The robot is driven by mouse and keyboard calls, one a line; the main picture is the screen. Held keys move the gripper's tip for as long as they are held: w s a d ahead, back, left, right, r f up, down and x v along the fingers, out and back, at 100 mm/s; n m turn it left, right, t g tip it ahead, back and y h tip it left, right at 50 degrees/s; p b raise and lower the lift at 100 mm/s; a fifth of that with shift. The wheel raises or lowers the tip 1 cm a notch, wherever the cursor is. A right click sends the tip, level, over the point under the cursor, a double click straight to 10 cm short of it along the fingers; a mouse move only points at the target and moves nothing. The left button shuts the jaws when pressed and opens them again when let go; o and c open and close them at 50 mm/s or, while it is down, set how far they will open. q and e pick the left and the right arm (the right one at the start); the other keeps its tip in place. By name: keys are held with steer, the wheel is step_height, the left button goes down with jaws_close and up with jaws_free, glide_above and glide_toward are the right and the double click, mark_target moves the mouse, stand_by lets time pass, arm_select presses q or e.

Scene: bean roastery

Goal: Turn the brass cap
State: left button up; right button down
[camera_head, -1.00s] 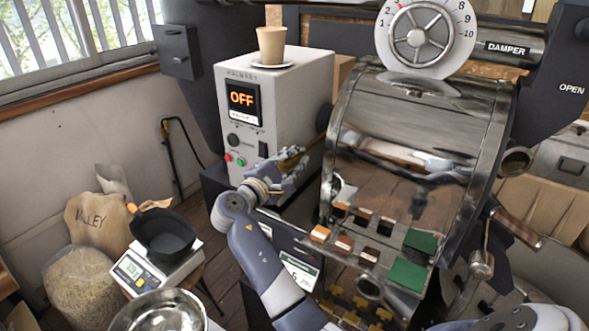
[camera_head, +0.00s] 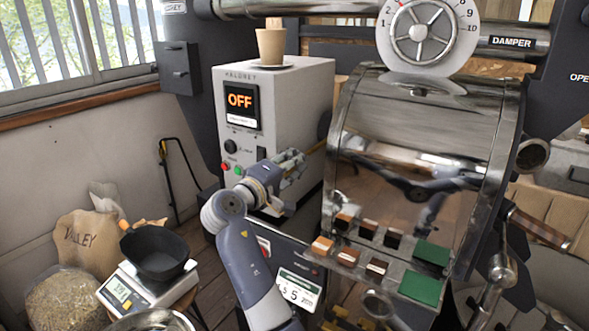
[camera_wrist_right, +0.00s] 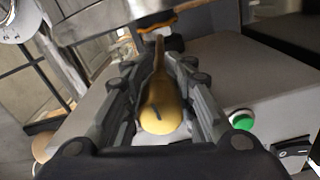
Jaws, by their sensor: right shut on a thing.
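My right gripper (camera_head: 296,158) is beside the control box, left of the drum front. In the right wrist view the brass cap (camera_wrist_right: 160,115) is a bulb-shaped brass piece with a dark slit in its near end. A narrow stem runs from it toward the metal above. The two grey fingers of the right gripper (camera_wrist_right: 158,85) lie along both sides of the brass piece and are shut on it. In the head view only a bit of brass (camera_head: 317,147) shows beyond the fingertips. My left gripper is not in view.
The control box (camera_head: 288,95) reads OFF and carries a cup (camera_head: 271,46). A green button (camera_wrist_right: 241,119) is close to the right gripper. The roaster drum (camera_head: 420,110) stands at right, with sample blocks below. A scale (camera_head: 125,297) with a black pan (camera_head: 158,252) is at lower left.

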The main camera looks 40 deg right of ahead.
steer(key=shift+r, duration=0.2)
stand_by(0.3)
steer(key=c, duration=1.6)
jaws_free()
steer(key=shift+c, duration=0.2)
steer(key=o, duration=0.4)
steer(key=shift+c, duration=0.2)
steer(key=shift+w+d+f, duration=0.1)
steer(key=shift+f, duration=0.05)
steer(key=v, duration=0.7)
steer(key=shift+a, duration=0.25)
